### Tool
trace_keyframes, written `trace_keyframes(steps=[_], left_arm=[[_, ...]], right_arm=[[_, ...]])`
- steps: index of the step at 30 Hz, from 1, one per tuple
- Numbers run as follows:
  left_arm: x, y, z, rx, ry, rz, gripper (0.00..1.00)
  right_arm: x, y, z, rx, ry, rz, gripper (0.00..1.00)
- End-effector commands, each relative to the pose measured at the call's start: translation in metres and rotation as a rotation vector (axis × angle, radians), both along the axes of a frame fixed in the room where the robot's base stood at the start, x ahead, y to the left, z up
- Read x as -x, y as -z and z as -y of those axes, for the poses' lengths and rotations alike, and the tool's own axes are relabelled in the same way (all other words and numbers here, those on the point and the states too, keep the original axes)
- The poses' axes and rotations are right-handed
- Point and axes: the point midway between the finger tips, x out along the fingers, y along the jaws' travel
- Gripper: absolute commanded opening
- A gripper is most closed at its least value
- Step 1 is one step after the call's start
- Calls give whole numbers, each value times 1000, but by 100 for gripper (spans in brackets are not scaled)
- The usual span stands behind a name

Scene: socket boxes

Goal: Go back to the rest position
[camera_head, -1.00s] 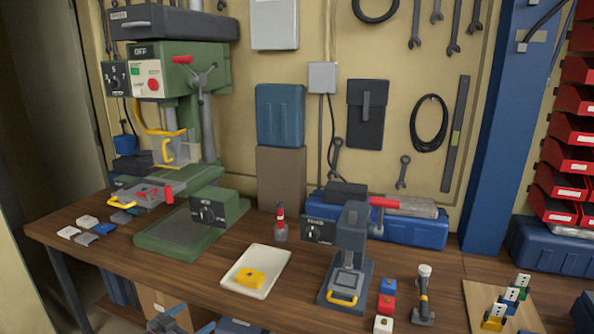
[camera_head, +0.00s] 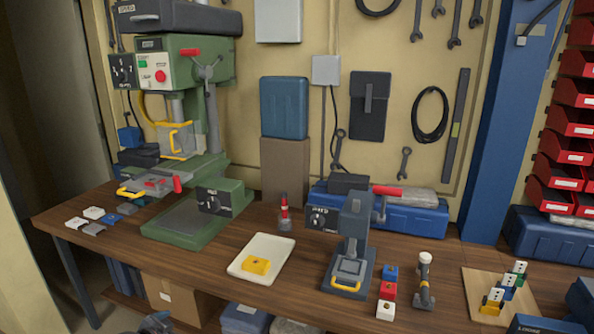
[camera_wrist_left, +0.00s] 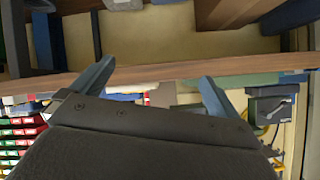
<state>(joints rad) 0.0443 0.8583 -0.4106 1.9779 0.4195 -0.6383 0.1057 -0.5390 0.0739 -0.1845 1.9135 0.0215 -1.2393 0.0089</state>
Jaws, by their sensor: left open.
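My left gripper (camera_head: 157,322) shows only as a small dark piece at the bottom edge of the head view, below the front edge of the workbench (camera_head: 300,290). In the left wrist view its two blue-grey fingers (camera_wrist_left: 154,86) stand wide apart with nothing between them. The bench edge (camera_wrist_left: 150,76) runs across behind the fingers in that view. My right gripper is not in view. A yellow socket box (camera_head: 256,265) lies in a white tray (camera_head: 285,254) on the bench.
A green drill press (camera_head: 185,215) stands at the left, with several small white, grey and blue pieces (camera_head: 93,213) beside it. A small grey press (camera_head: 350,240) stands mid-bench, next to blue, red and white boxes (camera_head: 388,291). A wooden board (camera_head: 480,275) holds upright pieces at right.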

Motion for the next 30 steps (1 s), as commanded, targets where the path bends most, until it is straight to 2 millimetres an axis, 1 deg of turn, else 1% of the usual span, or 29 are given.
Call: trace_keyframes(steps=[3,5,7,11,14,18,20,21,23,26,27,29,30], left_arm=[[-1,11,-12,-89,-40,-42,100],[1,19,-17,-131,-67,-70,100],[6,33,-20,-176,-99,-111,100],[23,64,-20,-231,-156,-193,100],[44,94,-13,-255,-196,-266,100],[81,138,3,-264,-250,-374,100],[99,156,12,-259,-271,-419,100],[112,168,18,-254,-284,-449,100],[131,186,30,-241,-300,-492,100],[164,213,50,-209,-325,-556,100],[178,224,60,-195,-333,-579,100],[199,239,75,-167,-343,-613,100],[214,249,85,-148,-350,-637,100]], right_arm=[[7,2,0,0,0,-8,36],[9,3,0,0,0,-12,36],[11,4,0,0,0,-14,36],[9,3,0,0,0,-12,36],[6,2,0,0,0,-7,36],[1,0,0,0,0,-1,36],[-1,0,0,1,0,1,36],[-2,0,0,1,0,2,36],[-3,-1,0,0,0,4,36],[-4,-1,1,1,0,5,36],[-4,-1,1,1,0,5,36],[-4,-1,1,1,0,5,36],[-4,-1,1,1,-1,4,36]])
